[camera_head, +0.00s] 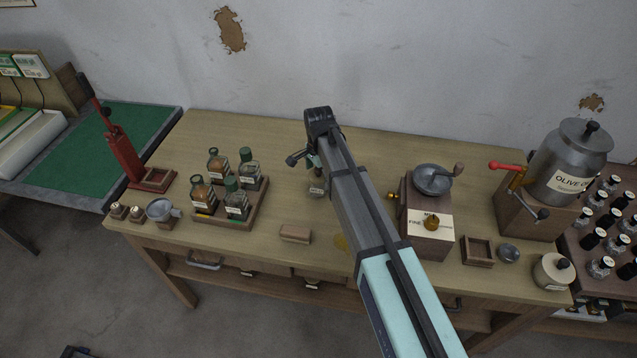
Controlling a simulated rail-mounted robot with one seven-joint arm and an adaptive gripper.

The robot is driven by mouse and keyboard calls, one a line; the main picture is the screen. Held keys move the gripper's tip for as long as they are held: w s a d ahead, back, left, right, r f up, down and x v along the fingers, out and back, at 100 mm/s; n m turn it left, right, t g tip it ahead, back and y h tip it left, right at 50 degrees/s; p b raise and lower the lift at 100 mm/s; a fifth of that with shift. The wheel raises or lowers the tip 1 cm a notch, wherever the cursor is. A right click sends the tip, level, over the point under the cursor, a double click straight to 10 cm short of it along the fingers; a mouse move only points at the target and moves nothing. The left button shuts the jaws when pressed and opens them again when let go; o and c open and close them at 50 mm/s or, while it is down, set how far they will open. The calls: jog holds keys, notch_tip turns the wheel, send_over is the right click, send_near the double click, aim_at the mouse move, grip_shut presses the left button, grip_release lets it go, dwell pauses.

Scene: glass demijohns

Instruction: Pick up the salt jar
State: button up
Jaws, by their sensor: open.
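My arm reaches across the table, and my gripper (303,160) hangs over the middle of it, open and partly hidden by the arm. A small greyish jar (318,188) with a pale label stands just below and beside the fingers. They appear apart from it, though the arm covers part of that spot. A cream round jar (552,273) with a black knob and a label stands at the front right corner, far from my gripper. Both labels are too small to read, so I cannot tell which is the salt jar.
A wooden block (295,233) lies in front. A mill (428,220) stands to the right, with a square wooden box (478,251) and olive oil can (568,165) beyond. The back of the table is clear.

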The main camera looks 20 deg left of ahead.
jog(key=shift+f+p, duration=0.3)
jog(key=shift+f, duration=0.95)
jog(key=c, duration=1.4)
jog(key=shift+r, duration=0.1)
